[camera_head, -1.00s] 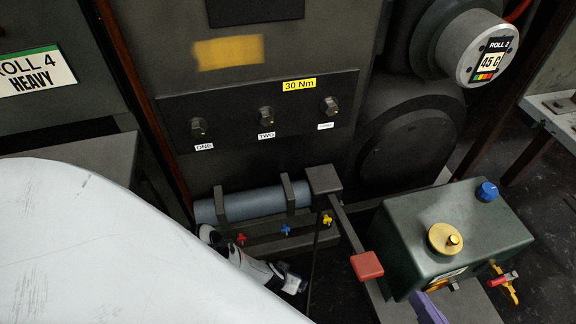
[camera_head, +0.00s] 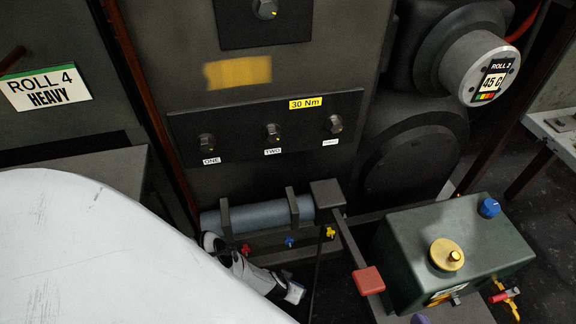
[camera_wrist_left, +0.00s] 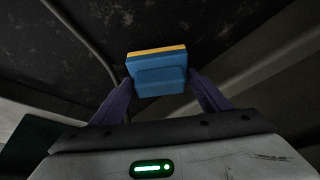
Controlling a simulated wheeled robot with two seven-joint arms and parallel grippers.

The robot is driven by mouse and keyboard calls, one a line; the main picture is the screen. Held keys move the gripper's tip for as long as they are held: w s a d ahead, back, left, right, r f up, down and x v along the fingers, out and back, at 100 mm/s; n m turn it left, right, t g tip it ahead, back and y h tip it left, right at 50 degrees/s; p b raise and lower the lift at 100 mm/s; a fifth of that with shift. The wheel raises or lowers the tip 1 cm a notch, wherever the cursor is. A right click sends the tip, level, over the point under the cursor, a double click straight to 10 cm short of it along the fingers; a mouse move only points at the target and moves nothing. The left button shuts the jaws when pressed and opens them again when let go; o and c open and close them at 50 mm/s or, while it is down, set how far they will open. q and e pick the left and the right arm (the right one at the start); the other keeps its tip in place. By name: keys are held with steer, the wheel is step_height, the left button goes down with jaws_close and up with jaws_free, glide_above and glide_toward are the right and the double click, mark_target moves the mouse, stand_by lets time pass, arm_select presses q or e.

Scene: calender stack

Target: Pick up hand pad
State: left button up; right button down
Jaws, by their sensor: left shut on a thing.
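The hand pad (camera_wrist_left: 160,80) is a blue block with a thin yellow-orange layer along its top edge. In the left wrist view it sits between the purple fingers of my left gripper (camera_wrist_left: 162,88), which is shut on it. The pad cannot be made out in the head view. A purple tip of my right gripper (camera_head: 418,320) just shows at the bottom edge of the head view, below the red block; its jaws cannot be judged.
A dark green box (camera_head: 450,245) with a gold knob and blue knob stands at right. A red-ended lever (camera_head: 368,280) lies left of it. A grey roll (camera_head: 258,215) rests in brackets below the three-bolt panel (camera_head: 270,130). A large white surface (camera_head: 100,250) fills the lower left.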

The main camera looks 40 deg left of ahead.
arm_select(q)
step_height(320, 180, up, 7)
steer(key=p, duration=0.5)
steer(key=shift+p, duration=0.4)
step_height(320, 180, up, 9)
steer(key=p, duration=0.9)
arm_select(e)
steer(key=s+d+r+m+h, duration=0.1)
steer(key=s+d+r+h, duration=0.1)
steer(key=d, duration=0.5)
steer(key=shift+s+r+t+h, duration=0.3)
steer(key=shift+s+r+h, duration=0.1)
steer(key=shift+h, duration=0.3)
arm_select(q)
steer(key=shift+r, duration=0.1)
